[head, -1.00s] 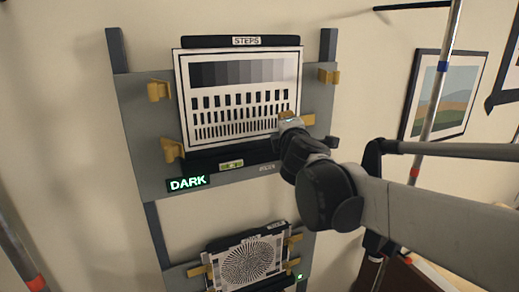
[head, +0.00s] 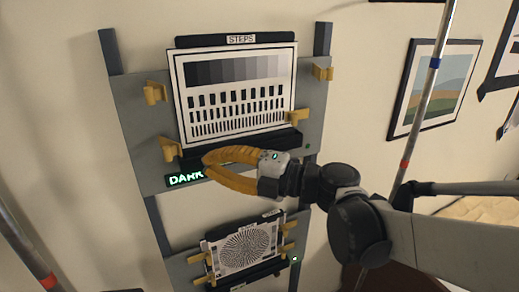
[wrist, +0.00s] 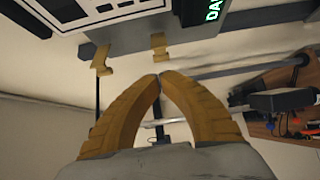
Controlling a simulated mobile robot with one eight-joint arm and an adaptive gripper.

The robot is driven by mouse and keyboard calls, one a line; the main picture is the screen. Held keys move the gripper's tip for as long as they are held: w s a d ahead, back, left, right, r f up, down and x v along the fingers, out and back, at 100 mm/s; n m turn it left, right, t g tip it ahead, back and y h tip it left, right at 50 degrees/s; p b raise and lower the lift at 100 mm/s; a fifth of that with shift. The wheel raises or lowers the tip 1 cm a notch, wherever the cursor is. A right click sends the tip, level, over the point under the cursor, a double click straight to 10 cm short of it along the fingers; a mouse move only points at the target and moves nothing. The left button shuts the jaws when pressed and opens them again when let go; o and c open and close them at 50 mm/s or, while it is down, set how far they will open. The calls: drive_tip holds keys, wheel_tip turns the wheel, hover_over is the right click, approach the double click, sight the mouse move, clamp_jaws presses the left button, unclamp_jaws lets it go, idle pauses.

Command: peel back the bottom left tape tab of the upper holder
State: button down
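The upper holder (head: 135,120) is a grey wall panel bearing a STEPS test chart (head: 238,95). Its bottom left tape tab (head: 170,148) is yellow and sits at the chart's lower left corner. In the wrist view, which is turned, this tab (wrist: 159,44) shows beyond my fingertips, apart from them. The top left tab (head: 155,92) also shows in the wrist view (wrist: 101,60). My gripper (head: 206,162) is shut and empty, its orange fingers meeting at the tips (wrist: 160,76). In the head view it lies right of and slightly below the bottom left tab, partly covering the DARK label.
The top right tab (head: 322,73) and bottom right tab (head: 297,115) are on the holder's other side. A lower holder with a round-patterned chart (head: 243,248) hangs below. Metal poles (head: 425,90) stand at right and lower left. A framed picture (head: 438,85) hangs on the right wall.

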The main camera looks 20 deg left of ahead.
sight(166, 154)
drive_tip(key=a+p, duration=0.1)
drive_tip(key=a, duration=0.8)
drive_tip(key=shift+w+a, duration=0.1)
